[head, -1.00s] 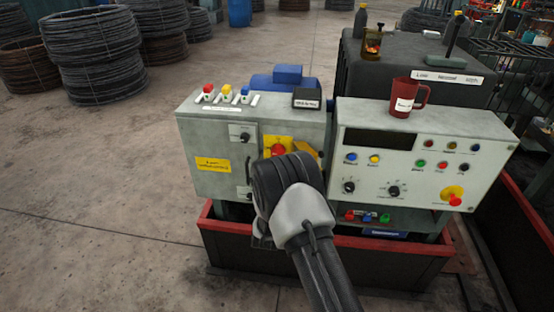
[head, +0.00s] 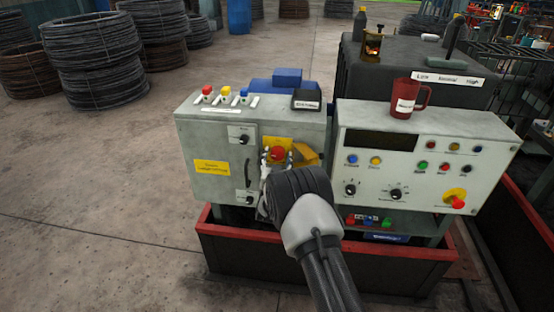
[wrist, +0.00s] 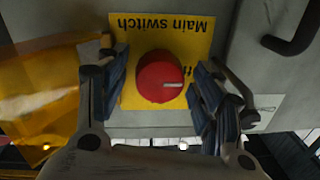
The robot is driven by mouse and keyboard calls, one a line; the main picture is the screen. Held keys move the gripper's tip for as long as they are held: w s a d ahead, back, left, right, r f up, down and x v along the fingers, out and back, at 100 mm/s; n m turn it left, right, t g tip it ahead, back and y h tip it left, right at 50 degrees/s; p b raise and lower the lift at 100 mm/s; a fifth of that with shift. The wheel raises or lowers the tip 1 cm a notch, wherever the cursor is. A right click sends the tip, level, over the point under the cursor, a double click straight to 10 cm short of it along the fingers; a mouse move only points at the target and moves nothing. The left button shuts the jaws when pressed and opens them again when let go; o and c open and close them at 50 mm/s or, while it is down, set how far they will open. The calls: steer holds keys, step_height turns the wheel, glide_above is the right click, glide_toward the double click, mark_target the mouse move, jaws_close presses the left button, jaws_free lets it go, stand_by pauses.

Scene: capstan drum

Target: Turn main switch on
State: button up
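The main switch is a red round knob (wrist: 160,77) on a yellow plate (wrist: 185,32) lettered "Main switch", upside down in the wrist view. A pale mark on the knob points right there. In the head view the red knob (head: 277,153) shows on the left grey cabinet (head: 215,140). My gripper (wrist: 158,82) is open, with one finger on each side of the knob. Gaps show between the pads and the knob. In the head view my gripper (head: 277,163) is at the knob, its lower part hidden by my wrist. A see-through yellow cover (wrist: 45,95) stands swung aside, left of the knob in the wrist view.
A black handle (wrist: 292,28) juts from the cabinet at the wrist view's upper right. In the head view a second control panel (head: 415,165) with several buttons stands at the right. A red mug (head: 408,97) stands on top. A red-rimmed trough (head: 225,232) lies below.

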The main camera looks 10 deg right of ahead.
steer(key=c, duration=0.9)
steer(key=shift+m, duration=0.3)
steer(key=m+b, duration=0.1)
steer(key=m, duration=0.1)
steer(key=shift+m+b, duration=0.35)
steer(key=shift+m, duration=0.05)
steer(key=m, duration=0.5)
steer(key=shift+a+m+t, duration=0.15)
steer(key=shift+m+t, duration=0.15)
steer(key=m+h, duration=0.1)
steer(key=m, duration=0.3)
steer(key=shift+a+r+m, duration=0.1)
steer(key=shift+r+m, duration=0.05)
steer(key=shift+m, duration=2.65)
steer(key=shift+r, duration=0.1)
steer(key=o, duration=1.1)
steer(key=shift+c, duration=0.2)
